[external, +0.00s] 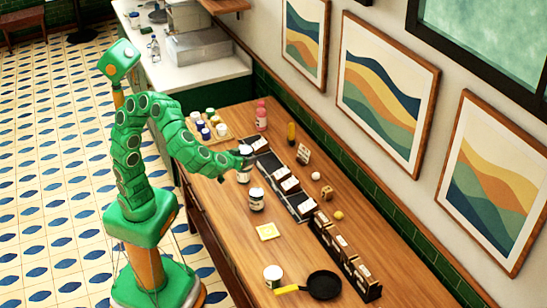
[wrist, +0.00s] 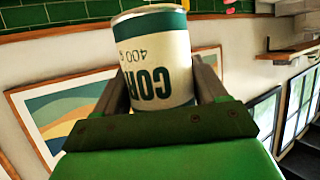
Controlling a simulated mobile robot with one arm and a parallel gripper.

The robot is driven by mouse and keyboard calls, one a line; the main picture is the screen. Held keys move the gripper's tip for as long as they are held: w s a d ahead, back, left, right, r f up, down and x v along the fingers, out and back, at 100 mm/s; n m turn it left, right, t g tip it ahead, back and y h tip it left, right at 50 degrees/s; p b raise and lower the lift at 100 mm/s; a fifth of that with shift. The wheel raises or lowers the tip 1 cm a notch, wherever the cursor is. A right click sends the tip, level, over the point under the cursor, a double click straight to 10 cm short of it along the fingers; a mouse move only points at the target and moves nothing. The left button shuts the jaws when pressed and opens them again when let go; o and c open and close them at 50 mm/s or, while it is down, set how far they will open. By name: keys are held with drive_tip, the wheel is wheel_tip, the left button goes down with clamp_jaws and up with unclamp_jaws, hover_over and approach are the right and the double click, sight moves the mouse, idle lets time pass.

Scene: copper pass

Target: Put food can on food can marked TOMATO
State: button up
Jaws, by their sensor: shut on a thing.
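My gripper (external: 244,160) is shut on a food can (wrist: 157,60) above the wooden counter. In the wrist view this can has a white label with green bands and dark green letters beginning "COR" and "400 g", which show upside down. The held can also shows small in the external view (external: 243,177), just below the gripper. A dark-topped jar or can (external: 256,200) with a pale label stands on the counter just in front of it. A white can (external: 272,276) with a metal top stands near the front edge. I cannot read TOMATO on any can.
A black pan (external: 323,285) with a yellow handle lies beside the white can. A yellow square (external: 267,231) lies mid-counter. Black trays (external: 285,191) and a row of dark boxes (external: 344,256) line the right. Several small jars (external: 209,128) and pink bottles (external: 261,117) stand behind.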

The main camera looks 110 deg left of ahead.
drive_tip(key=s+f+n+g, duration=0.2)
drive_tip(key=s+f+g, duration=0.1)
drive_tip(key=s, duration=0.7)
hover_over(256, 192)
drive_tip(key=shift+a+f, duration=0.15)
drive_tip(key=shift+f, duration=2.4)
drive_tip(key=shift+a+f, duration=0.1)
drive_tip(key=shift+f, duration=3.8)
drive_tip(key=shift+f, duration=0.1)
drive_tip(key=o, duration=1.4)
drive_tip(key=shift+v, duration=6.1)
